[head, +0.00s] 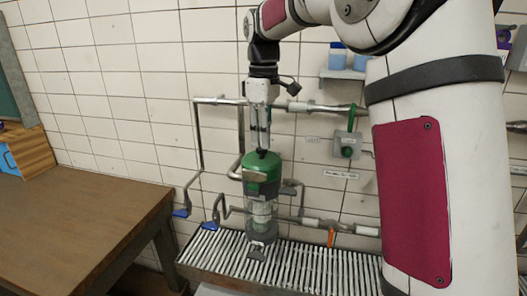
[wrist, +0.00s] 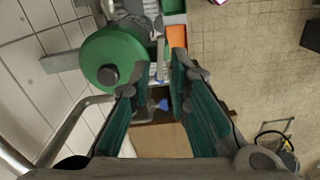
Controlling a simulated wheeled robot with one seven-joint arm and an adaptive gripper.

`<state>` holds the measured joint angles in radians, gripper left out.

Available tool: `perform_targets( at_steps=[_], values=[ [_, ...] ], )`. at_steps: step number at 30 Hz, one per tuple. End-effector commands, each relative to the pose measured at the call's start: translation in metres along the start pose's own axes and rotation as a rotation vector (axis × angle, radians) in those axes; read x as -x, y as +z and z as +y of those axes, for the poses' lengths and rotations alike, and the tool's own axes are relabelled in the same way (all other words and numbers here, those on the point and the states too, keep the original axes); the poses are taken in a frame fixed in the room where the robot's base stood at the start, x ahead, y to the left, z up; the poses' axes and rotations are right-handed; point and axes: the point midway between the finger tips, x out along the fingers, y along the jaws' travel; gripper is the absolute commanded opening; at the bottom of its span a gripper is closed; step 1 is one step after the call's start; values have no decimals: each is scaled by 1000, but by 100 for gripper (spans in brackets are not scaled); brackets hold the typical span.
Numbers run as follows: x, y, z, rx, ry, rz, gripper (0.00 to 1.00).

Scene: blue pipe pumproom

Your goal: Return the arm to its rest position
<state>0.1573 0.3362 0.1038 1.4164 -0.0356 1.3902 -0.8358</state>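My arm reaches in from the upper right in the head view, and my gripper (head: 261,140) hangs downward in front of the tiled wall. In that view its fingers overlap the top of a green-lidded canister (head: 263,180) with a clear lower part. In the wrist view, my gripper (wrist: 153,82) has its two teal-padded fingers spread, with nothing held between them. The canister's green lid (wrist: 112,50) with a dark knob is beyond and to the left of the fingers. I cannot tell the exact gap between fingers and lid.
Grey pipes (head: 220,101) run along the wall, with blue levers (head: 209,226) and an orange lever (head: 331,237). A slatted tray (head: 310,268) lies below. A wooden table (head: 75,220) stands left. A green-handled valve box (head: 347,146) and a shelf (head: 342,74) are right.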

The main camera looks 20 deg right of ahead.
Motion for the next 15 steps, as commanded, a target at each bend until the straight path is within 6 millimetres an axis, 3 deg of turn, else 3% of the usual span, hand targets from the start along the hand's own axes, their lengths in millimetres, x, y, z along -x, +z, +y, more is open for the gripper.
perform_targets(
  at_steps=[15],
  values=[
    [9,0,0,1,-1,0,18]
  ],
)
